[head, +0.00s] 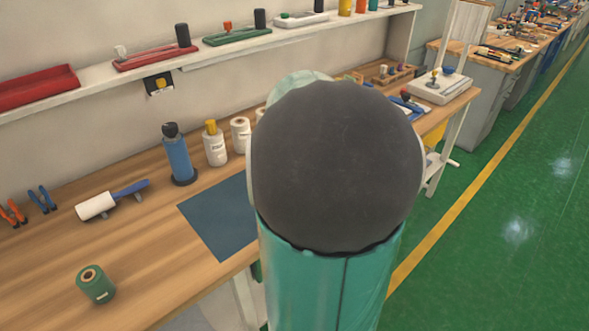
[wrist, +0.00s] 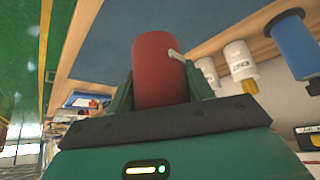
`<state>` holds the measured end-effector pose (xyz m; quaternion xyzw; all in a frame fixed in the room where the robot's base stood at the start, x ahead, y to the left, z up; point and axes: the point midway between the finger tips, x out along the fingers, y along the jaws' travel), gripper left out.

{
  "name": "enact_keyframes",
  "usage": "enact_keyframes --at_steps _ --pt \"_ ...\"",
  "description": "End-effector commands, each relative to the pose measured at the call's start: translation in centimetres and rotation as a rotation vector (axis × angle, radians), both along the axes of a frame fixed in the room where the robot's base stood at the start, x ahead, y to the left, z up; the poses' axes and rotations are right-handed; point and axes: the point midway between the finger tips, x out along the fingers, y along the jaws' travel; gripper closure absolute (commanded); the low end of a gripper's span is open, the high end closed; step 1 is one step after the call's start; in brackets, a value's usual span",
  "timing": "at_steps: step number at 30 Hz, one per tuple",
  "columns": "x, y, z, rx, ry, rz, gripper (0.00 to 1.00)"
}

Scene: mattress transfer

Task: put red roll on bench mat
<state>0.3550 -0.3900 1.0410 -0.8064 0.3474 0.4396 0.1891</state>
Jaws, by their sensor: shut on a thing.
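The red roll (wrist: 158,72) is held between the fingers of my gripper (wrist: 160,90) in the wrist view. A pale tab sticks out at its right side. The blue-grey bench mat (head: 222,218) lies on the wooden bench in the head view, its right part hidden behind my arm. In the wrist view the mat (wrist: 110,35) shows behind the roll. I cannot tell whether the roll touches it. The gripper and red roll are hidden behind my arm in the head view.
A green roll (head: 95,284) stands on the bench (head: 150,240) at the front left. A white roller with blue handle (head: 97,206) lies left of the mat. A blue bottle (head: 178,157) and white containers (head: 215,146) stand behind it. A shelf (head: 200,60) runs above.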

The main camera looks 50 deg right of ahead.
Motion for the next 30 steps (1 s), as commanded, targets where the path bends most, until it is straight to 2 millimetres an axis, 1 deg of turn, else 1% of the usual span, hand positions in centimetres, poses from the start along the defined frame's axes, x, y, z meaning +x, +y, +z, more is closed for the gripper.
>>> enact_keyframes --at_steps 1,5,12,15,18,21,26,27,30 --pt "0.1 -0.9 -0.5 0.002 0.001 -0.003 0.83" --pt "0.6 -3.3 -1.7 0.002 0.001 -0.002 0.83" --pt "1.9 -8.2 -3.9 0.003 0.000 -0.003 0.83" --pt "2.3 -9.6 -6.0 0.004 0.002 -0.003 0.83" --pt "2.8 -11.0 -7.5 0.002 0.001 -0.001 0.83" --pt "3.1 -11.9 -8.5 0.001 0.001 0.000 0.83" --pt "3.4 -12.7 -9.4 0.000 0.000 -0.001 0.83" --pt "3.5 -13.0 -9.8 0.000 0.000 -0.001 0.83" --pt "3.4 -12.9 -11.4 0.002 0.002 0.000 0.83"
